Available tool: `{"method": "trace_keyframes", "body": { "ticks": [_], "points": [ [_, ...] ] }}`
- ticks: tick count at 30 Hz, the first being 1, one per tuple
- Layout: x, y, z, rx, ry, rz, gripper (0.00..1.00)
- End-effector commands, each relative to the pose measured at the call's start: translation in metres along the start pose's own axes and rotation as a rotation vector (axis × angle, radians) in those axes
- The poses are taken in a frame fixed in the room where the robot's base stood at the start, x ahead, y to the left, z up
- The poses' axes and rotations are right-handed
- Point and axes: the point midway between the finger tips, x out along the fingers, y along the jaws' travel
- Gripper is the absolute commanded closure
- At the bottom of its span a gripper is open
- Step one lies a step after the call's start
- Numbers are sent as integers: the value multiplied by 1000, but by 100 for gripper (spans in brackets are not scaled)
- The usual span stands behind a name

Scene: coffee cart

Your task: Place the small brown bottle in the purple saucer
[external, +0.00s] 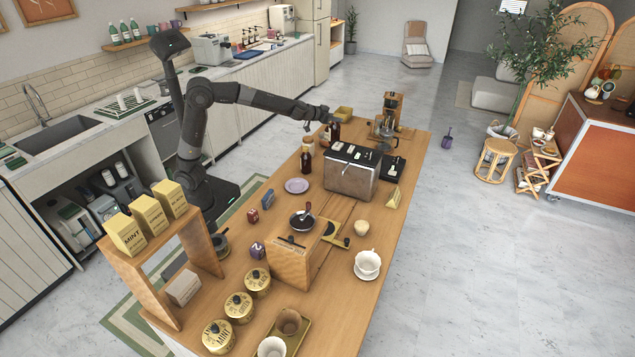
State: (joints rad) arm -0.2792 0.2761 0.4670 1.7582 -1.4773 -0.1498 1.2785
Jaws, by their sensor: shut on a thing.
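The purple saucer (296,186) lies empty on the wooden counter, left of the middle of the external view. My gripper (331,120) is stretched out over the far part of the counter, behind and to the right of the saucer. It is shut on a small brown bottle (335,131), which looks upright. The fingers are too small to make out clearly, and I cannot tell whether the bottle's base touches the counter. Another dark brown bottle (306,162) stands on the counter between my gripper and the saucer.
A yellow container (344,113) and a coffee grinder (390,108) are at the far end. A blue box (268,198) and a red box (253,215) lie left of the saucer.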

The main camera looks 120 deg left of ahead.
Motion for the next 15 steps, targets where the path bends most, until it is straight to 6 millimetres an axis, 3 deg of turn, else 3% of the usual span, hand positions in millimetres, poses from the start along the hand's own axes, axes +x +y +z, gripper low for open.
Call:
{"method": "trace_keyframes", "body": {
  "ticks": [8,15],
  "points": [
    [-37,-3,4,-30,2,-69,100],
    [-90,44,42,-46,0,-114,100]
  ]
}}
